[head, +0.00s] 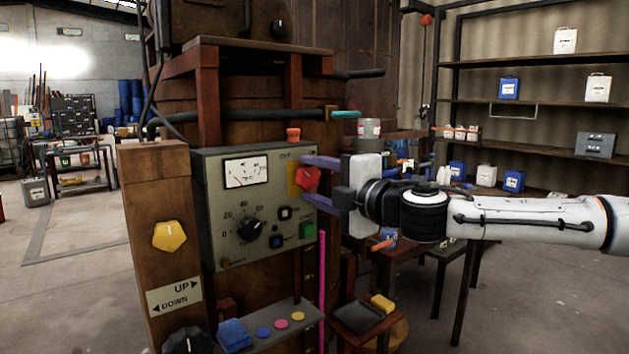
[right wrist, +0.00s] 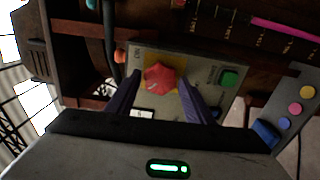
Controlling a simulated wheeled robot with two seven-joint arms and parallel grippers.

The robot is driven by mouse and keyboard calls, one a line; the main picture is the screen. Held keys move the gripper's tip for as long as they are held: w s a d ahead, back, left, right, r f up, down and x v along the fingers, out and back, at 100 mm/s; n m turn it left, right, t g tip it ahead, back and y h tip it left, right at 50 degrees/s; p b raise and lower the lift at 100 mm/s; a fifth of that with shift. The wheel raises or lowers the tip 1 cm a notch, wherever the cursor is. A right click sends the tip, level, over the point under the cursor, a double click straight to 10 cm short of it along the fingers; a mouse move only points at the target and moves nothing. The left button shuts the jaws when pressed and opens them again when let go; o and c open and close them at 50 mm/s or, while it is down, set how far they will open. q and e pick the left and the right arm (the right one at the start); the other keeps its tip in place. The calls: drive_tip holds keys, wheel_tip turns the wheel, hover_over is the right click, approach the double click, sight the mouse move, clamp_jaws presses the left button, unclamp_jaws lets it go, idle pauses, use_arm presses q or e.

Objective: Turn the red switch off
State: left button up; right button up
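The red switch (head: 307,179) is a faceted knob on a yellow plate at the right side of a grey control panel (head: 212,190). It also shows in the right wrist view (right wrist: 160,77), with the yellow plate behind it. My right gripper (head: 304,178) reaches in from the right with its purple fingers spread, one above and one below the knob in the head view. In the right wrist view the fingertips stand on either side of the knob with small gaps, so the gripper is open; whether they touch it I cannot tell. My left gripper is not in view.
The panel also bears a gauge (head: 246,171), a black dial (head: 250,229) and a green button (head: 307,230). A dark pipe with a cyan end (head: 346,114) juts out above my gripper. A yellow knob (head: 170,236) sits on the left post. Shelves stand behind on the right.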

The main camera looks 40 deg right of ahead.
drive_tip(key=shift+o, duration=0.6)
drive_tip(key=shift+s+b, duration=0.4)
drive_tip(key=shift+s, duration=0.1)
drive_tip(key=s+a+b, duration=0.1)
drive_tip(key=s+b, duration=0.2)
drive_tip(key=s, duration=0.6)
drive_tip(key=shift+s, duration=0.15)
drive_tip(key=shift+a+f, duration=0.1)
